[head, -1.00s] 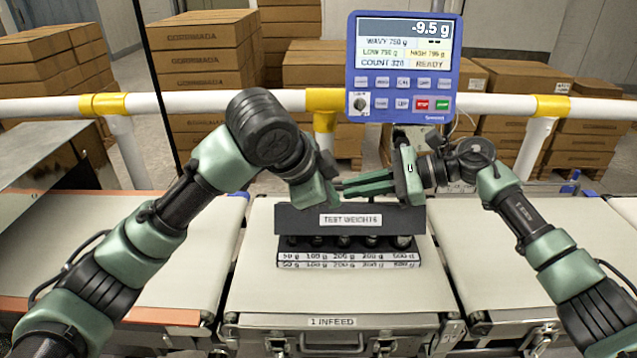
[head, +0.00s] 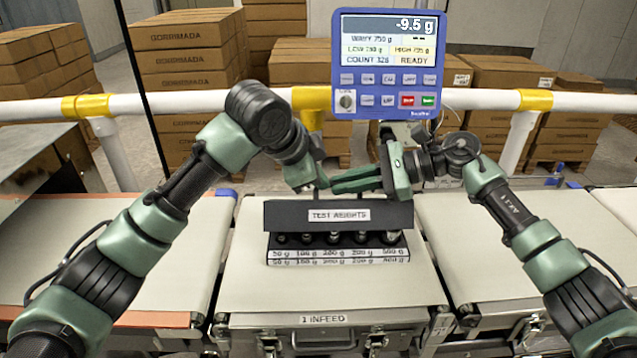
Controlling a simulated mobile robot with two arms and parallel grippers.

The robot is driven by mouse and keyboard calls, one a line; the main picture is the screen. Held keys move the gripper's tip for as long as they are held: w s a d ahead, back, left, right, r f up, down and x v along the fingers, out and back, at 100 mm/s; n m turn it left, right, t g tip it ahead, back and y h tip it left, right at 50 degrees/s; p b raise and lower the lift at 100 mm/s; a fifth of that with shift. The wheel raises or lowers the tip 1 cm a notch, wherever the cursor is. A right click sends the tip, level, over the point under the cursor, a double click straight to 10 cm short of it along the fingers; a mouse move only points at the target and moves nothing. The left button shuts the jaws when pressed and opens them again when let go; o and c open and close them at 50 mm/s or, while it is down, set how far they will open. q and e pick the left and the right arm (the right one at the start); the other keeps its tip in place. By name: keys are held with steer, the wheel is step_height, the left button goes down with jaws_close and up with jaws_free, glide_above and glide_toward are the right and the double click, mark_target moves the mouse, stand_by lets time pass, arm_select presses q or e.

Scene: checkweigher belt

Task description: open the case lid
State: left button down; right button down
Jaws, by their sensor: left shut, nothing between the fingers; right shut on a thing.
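The case is a dark box with a row of weights (head: 333,238) in it and a front strip (head: 338,255) marked with gram values. Its dark lid (head: 285,215), labelled TEST WEIGHTS, is raised, with its labelled face towards me and the weights showing below it. My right gripper (head: 335,185) reaches in from the right, its fingers shut on the lid at the top edge; the exact contact is hard to see. My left gripper (head: 318,187) is shut and empty, pointing down just beside the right fingertips, close above the lid's top edge.
The case stands on the middle belt (head: 260,290), marked 1 INFEED, with free belt around it. A blue display (head: 390,65) reading -9.5 g stands behind my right gripper. A white and yellow rail (head: 220,102) runs behind the belts, with stacked cartons (head: 190,60) beyond.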

arm_select(q)
steer(key=shift+w+a, duration=0.15)
steer(key=shift+w, duration=0.1)
arm_select(e)
steer(key=shift+s+a, duration=0.2)
steer(key=shift+s, duration=0.1)
steer(key=c, duration=1.8)
jaws_free()
steer(key=shift+o, duration=0.2)
steer(key=shift+d, duration=0.1)
